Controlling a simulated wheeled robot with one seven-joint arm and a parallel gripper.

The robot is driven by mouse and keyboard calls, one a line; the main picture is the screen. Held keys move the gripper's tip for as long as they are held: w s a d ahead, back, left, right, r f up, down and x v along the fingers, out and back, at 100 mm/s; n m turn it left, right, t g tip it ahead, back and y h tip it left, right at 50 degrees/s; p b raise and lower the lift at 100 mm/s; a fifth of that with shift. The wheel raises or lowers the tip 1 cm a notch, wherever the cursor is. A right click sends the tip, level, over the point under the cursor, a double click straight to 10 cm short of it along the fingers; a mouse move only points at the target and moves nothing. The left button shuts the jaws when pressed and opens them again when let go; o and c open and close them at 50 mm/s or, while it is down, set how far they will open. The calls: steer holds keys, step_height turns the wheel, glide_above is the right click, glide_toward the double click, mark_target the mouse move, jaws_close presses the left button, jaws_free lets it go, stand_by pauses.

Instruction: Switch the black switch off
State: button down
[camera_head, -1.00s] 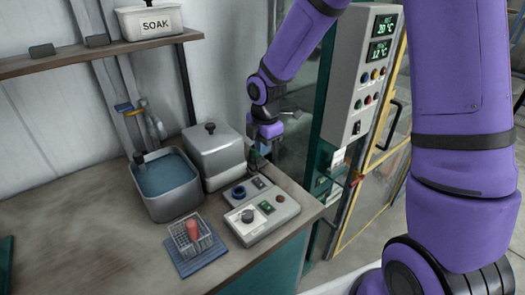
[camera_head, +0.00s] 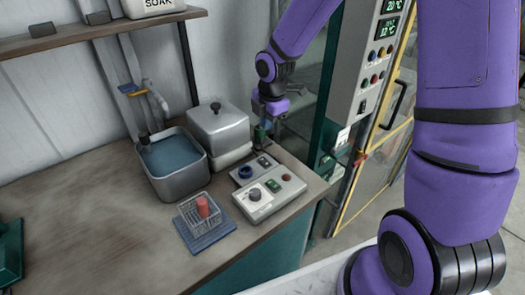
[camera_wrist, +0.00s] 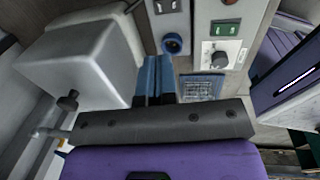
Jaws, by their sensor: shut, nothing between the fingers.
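The black switch (camera_head: 264,161) is on the rear grey control box, to the right of a blue knob (camera_head: 245,172). The switch also shows at the top of the wrist view (camera_wrist: 167,6), where the blue knob (camera_wrist: 172,43) lies below it. My gripper (camera_head: 261,140) is above and behind the rear box, pointing down. In the wrist view my gripper (camera_wrist: 154,62) has its two blue fingers close together, with nothing held. The fingers appear apart from the switch. I cannot tell which way the switch is set.
The front control box carries a grey dial (camera_head: 255,194), a green switch (camera_head: 272,186) and a red button (camera_head: 286,177). A lidded metal container (camera_head: 218,130) stands close left of my gripper. A water basin (camera_head: 175,160) and a wire basket (camera_head: 203,213) are further left.

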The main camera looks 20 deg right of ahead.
mark_target(265, 162)
steer(key=f, duration=0.4)
steer(key=w+f, duration=0.1)
steer(key=f, duration=0.4)
steer(key=w+f, duration=0.1)
steer(key=f, duration=0.3)
steer(key=shift+a+f, duration=0.3)
steer(key=shift+f, duration=0.1)
steer(key=shift+f, duration=0.2)
steer(key=shift+s+g, duration=0.25)
steer(key=shift+g, duration=0.05)
steer(key=shift+s+d+r, duration=0.2)
steer(key=shift+s+d, duration=0.05)
steer(key=shift+s, duration=0.3)
